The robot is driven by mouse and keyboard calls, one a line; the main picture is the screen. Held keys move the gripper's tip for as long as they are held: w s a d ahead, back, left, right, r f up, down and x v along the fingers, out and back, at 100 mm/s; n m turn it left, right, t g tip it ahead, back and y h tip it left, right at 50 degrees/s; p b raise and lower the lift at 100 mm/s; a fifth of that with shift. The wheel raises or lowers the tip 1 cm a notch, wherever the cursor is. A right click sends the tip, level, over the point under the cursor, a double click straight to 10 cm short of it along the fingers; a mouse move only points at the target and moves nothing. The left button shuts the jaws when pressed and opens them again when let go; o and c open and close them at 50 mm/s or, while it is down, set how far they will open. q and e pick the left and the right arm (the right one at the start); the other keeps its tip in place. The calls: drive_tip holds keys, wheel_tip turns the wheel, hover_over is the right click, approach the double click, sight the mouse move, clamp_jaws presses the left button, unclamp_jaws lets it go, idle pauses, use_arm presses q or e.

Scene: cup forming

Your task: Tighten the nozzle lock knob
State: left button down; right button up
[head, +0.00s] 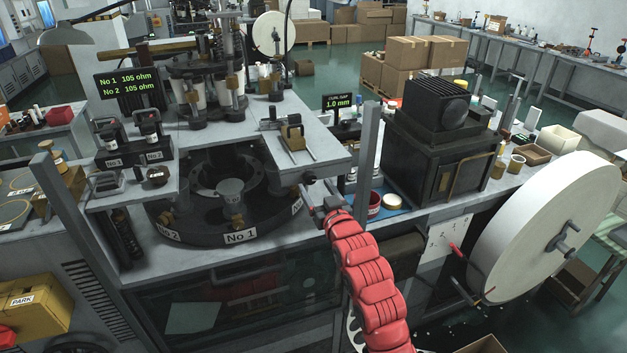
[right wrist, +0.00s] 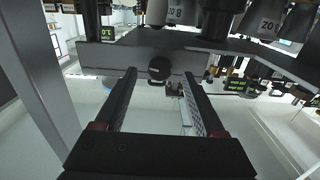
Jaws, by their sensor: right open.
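A dark round knob (right wrist: 159,68), which looks like the nozzle lock knob, sits on the edge of a grey plate (right wrist: 130,62) in the right wrist view. It shows between the two finger ends of my right gripper (right wrist: 160,76), which is open and empty. I cannot tell how far the fingers are from it. In the head view my right gripper (head: 316,190) is just below the right front edge of the grey machine table (head: 240,135). A small dark knob (head: 309,177) shows there, partly hidden by the gripper. My left gripper is not in view.
The round dark turret (head: 240,236) labelled No 1 lies just left of my right gripper. A brass slide block (head: 292,133) stands on the table above. A black machine (head: 440,140), a red-rimmed tin (head: 374,204) and a big white reel (head: 540,230) are to the right.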

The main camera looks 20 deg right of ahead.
sight(310, 178)
drive_tip(key=shift+w+a, duration=0.1)
drive_tip(key=shift+w, duration=1.1)
clamp_jaws()
